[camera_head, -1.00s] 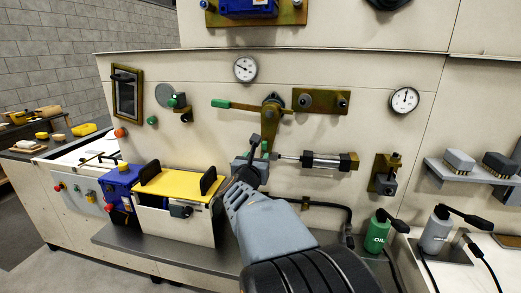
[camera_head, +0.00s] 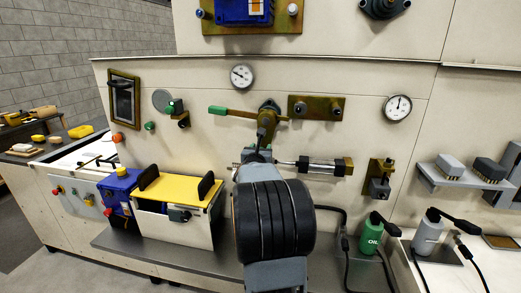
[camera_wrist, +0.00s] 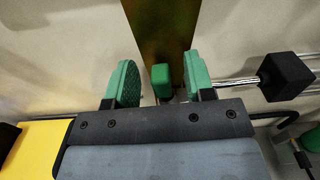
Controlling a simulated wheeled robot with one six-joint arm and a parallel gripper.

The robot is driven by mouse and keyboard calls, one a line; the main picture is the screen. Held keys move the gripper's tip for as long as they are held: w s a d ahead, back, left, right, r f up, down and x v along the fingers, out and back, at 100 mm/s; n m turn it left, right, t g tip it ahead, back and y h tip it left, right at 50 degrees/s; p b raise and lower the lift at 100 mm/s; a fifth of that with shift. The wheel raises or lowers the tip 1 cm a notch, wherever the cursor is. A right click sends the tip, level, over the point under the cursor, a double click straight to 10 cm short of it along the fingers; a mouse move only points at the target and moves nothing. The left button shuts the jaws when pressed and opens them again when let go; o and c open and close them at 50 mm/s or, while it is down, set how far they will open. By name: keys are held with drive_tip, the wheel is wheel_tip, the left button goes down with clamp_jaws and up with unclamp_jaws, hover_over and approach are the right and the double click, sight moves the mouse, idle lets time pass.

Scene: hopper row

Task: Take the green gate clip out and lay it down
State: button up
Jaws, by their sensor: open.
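The green gate clip (camera_wrist: 161,78) shows in the wrist view as a small upright green block in front of a brass plate (camera_wrist: 160,28). My gripper (camera_wrist: 162,82) is open, with one green-padded finger on each side of the clip. In the head view my gripper (camera_head: 258,150) is at the wall below the brass lever (camera_head: 269,108) with the green handle (camera_head: 218,110). The clip is hidden there behind my own arm.
A cylinder with a rod (camera_head: 318,166) lies just right of my gripper; its black end block (camera_wrist: 286,76) is near the right finger. A yellow-topped hopper (camera_head: 178,187) stands on the ledge at left. Green (camera_head: 372,235) and grey (camera_head: 428,232) bottles stand at right.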

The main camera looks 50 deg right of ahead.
drive_tip(key=shift+c, duration=0.2)
clamp_jaws()
idle(0.6)
